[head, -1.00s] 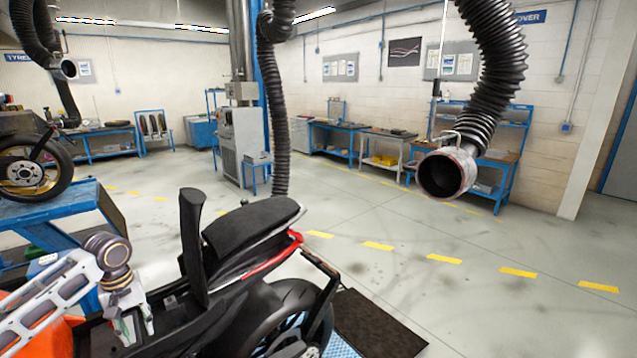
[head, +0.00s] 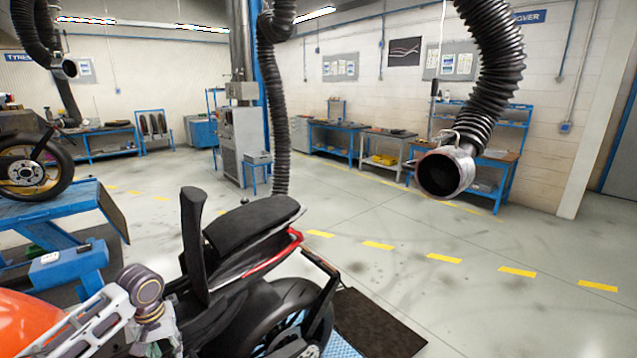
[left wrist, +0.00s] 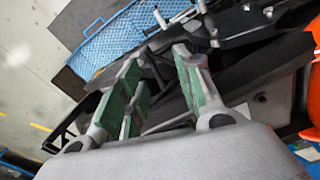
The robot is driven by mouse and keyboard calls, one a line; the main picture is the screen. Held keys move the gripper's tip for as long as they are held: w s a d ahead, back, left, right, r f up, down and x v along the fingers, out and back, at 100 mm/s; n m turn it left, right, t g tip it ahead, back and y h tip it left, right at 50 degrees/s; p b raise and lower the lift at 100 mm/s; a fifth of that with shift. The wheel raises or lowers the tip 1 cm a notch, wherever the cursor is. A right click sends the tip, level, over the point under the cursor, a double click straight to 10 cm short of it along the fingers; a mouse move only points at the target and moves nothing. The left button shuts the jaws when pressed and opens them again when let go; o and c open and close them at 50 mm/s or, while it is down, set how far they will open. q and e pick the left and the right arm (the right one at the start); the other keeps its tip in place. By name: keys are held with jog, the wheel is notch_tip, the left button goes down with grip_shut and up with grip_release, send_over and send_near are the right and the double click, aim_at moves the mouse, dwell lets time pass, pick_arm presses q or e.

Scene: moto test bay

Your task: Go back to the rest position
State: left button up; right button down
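A motorcycle with a black seat (head: 255,222) and a red-edged tail stands at the lower left of the head view. My left gripper (head: 160,348) is low over the motorcycle, partly cut off by the bottom edge. In the left wrist view my left gripper (left wrist: 158,62) has its green-padded fingers spread apart, with no held object visible between them. Dark motorcycle parts (left wrist: 245,60) lie behind the fingers. Whether a finger touches them I cannot tell. My right gripper is in no view.
A ribbed exhaust hose with a metal nozzle (head: 445,172) hangs at the right. A blue stand (head: 65,215) with another motorcycle is at the left. A dark mat (head: 375,325) lies beside the near motorcycle. The floor at the right is clear.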

pick_arm(q)
jog(key=s+d+f+m+t+h, duration=0.1)
jog(key=s+d+f+m, duration=0.1)
jog(key=s+d+f, duration=0.3)
jog(key=s+d+f+m, duration=0.2)
jog(key=d+f+m, duration=0.1)
jog(key=d, duration=0.5)
jog(key=shift+s+d+m+t, duration=0.9)
jog(key=shift+s+d+t, duration=0.25)
jog(key=shift+s, duration=4.7)
notch_tip(320, 180, down, 35)
jog(key=s+g+b, duration=0.2)
jog(key=s, duration=0.1)
jog(key=s+a+f+b, duration=0.1)
jog(key=s+a+f, duration=0.1)
jog(key=s+f, duration=0.9)
jog(key=s+a+f+y+b, duration=0.1)
jog(key=s+a+f, duration=0.1)
jog(key=s+f, duration=0.8)
jog(key=shift+s+f+g, duration=0.35)
jog(key=shift+s, duration=0.15)
jog(key=shift+c, duration=0.2)
